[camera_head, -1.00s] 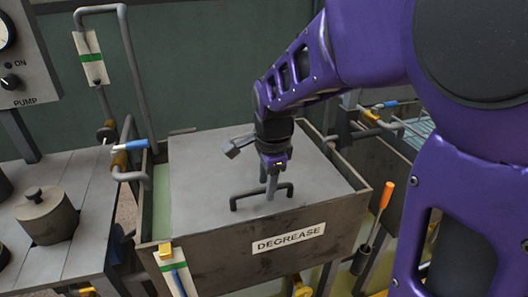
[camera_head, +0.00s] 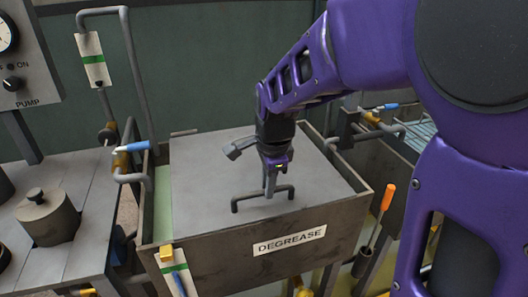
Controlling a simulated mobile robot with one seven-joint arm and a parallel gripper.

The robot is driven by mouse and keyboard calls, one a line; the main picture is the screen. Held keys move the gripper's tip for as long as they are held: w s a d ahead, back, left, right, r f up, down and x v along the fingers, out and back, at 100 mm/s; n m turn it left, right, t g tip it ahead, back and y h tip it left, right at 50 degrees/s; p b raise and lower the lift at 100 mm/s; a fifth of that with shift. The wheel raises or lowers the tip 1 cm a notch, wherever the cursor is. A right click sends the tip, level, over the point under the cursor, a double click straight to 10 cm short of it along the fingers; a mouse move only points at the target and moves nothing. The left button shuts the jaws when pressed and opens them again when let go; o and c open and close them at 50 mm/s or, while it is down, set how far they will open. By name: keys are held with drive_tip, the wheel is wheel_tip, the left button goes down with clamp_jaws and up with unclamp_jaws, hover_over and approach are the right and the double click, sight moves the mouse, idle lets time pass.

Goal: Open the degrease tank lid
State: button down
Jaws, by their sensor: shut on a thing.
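The degrease tank (camera_head: 215,255) is a dark metal box with a white DEGREASE label (camera_head: 290,240) on its front wall. Its flat grey lid (camera_head: 200,180) lies over the top, with a strip of pale green showing along the left side. A dark bar handle (camera_head: 248,202) stands on the lid near the front. My gripper (camera_head: 270,190) comes down from above and is shut on the handle near its middle. The fingertips are small in this view and partly cover the handle.
A blue-handled valve pipe (camera_head: 135,147) stands close to the tank's left side. An orange-handled screwdriver (camera_head: 386,198) sits in a holder at the right front. A bench with a lidded pot (camera_head: 48,222) is at the left, below the pump panel (camera_head: 22,75). Another tank stands at the right.

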drive_tip(key=shift+r, duration=0.1)
idle(0.7)
drive_tip(key=w+a+r+p, duration=0.1)
drive_tip(key=w+r+p, duration=0.2)
drive_tip(key=w+r, duration=0.2)
drive_tip(key=w+a+r+p, duration=0.2)
drive_tip(key=w+r, duration=0.4)
drive_tip(key=r, duration=0.6)
drive_tip(key=w+a+r+p, duration=0.1)
drive_tip(key=w+r+p, duration=0.3)
drive_tip(key=r, duration=0.5)
drive_tip(key=shift+w+a, duration=0.4)
drive_tip(key=shift+w, duration=0.5)
drive_tip(key=c, duration=0.8)
unclamp_jaws()
drive_tip(key=shift+w+a+f, duration=0.1)
drive_tip(key=shift+w, duration=0.15)
drive_tip(key=shift+c, duration=0.2)
drive_tip(key=shift+o, duration=0.2)
drive_tip(key=shift+s+r+p, duration=0.15)
drive_tip(key=shift+r+p, duration=0.05)
drive_tip(key=shift+p, duration=0.1)
